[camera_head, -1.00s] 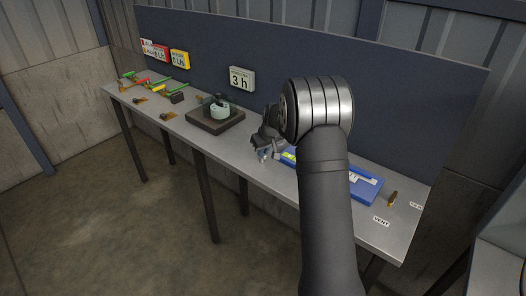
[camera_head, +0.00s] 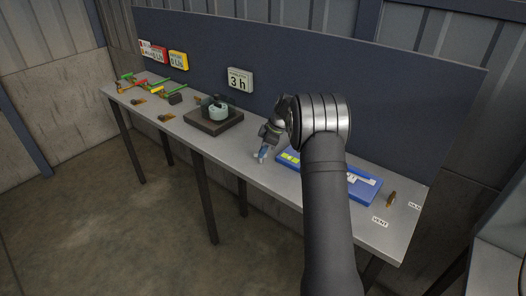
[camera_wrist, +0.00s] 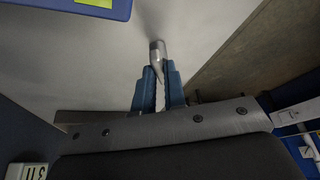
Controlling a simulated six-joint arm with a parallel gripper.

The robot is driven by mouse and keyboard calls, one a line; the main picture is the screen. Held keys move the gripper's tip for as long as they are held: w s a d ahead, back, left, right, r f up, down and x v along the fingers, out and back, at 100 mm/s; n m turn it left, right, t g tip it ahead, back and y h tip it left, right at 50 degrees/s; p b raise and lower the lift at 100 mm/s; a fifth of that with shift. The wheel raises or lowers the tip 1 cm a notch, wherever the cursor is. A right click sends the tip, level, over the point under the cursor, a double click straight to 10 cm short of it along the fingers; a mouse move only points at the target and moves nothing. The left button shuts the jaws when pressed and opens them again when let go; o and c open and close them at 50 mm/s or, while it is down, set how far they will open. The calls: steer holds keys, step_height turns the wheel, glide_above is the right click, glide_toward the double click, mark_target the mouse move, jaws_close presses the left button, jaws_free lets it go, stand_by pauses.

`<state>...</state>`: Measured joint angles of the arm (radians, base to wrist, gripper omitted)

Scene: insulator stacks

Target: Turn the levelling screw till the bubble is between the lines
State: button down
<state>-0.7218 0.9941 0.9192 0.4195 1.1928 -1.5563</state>
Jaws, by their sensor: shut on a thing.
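My gripper (camera_head: 262,158) points down at the bench, just left of that end. In the wrist view its blue jaws (camera_wrist: 158,88) are shut on a small metal pin (camera_wrist: 157,52), whose rounded end sticks out past the tips. The blue body (camera_wrist: 70,8) shows at the top left there, apart from the pin. I cannot tell whether the pin is the levelling screw.
A dark square base (camera_head: 213,122) with a pale green round part (camera_head: 218,112) stands left of my gripper. Small brass parts (camera_head: 166,117) and coloured tools lie further left. A brown piece (camera_head: 391,199) and a VENT label (camera_head: 380,222) lie right. A dark panel stands behind.

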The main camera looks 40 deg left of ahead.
steer(key=n+g+h, duration=0.1)
steer(key=n, duration=0.2)
steer(key=shift+w+a+n, duration=0.1)
steer(key=shift+w+n, duration=0.05)
steer(key=shift+n, duration=0.15)
steer(key=shift+a+n+g+h, duration=0.15)
steer(key=shift+n+g+h, duration=0.4)
steer(key=shift+n, duration=1.25)
steer(key=c, duration=1.5)
jaws_free()
steer(key=shift+w+r, duration=0.1)
steer(key=v, duration=1.1)
steer(key=shift+a+r, duration=0.1)
steer(key=shift+r, duration=0.35)
